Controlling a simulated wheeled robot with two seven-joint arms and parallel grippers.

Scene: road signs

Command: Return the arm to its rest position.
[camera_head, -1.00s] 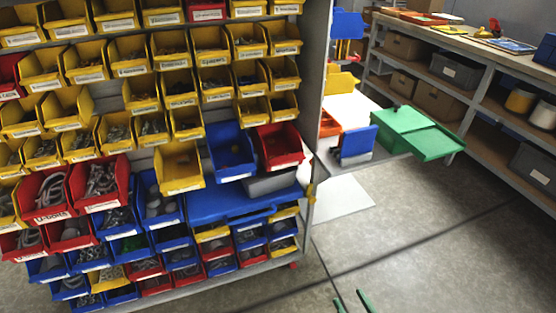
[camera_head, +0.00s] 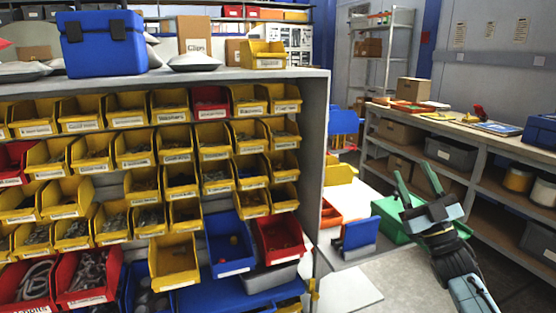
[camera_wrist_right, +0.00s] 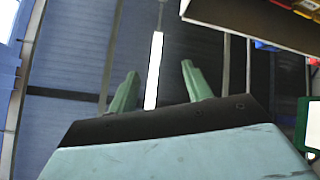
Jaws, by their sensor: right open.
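My right gripper (camera_head: 418,183) is raised at the right of the head view, in front of the workbench and green bin. Its two green fingers are apart, with nothing between them. In the right wrist view the same gripper (camera_wrist_right: 158,85) shows its fingers spread and empty, with the ceiling and a bright light strip behind them. My left gripper is in neither view.
A storage rack (camera_head: 322,130) of yellow, red and blue bins fills the left. A blue box (camera_head: 103,43) stands on its top. A green bin (camera_head: 388,215) is behind my right gripper. A workbench (camera_head: 480,145) with shelves runs along the right. Some floor is free between.

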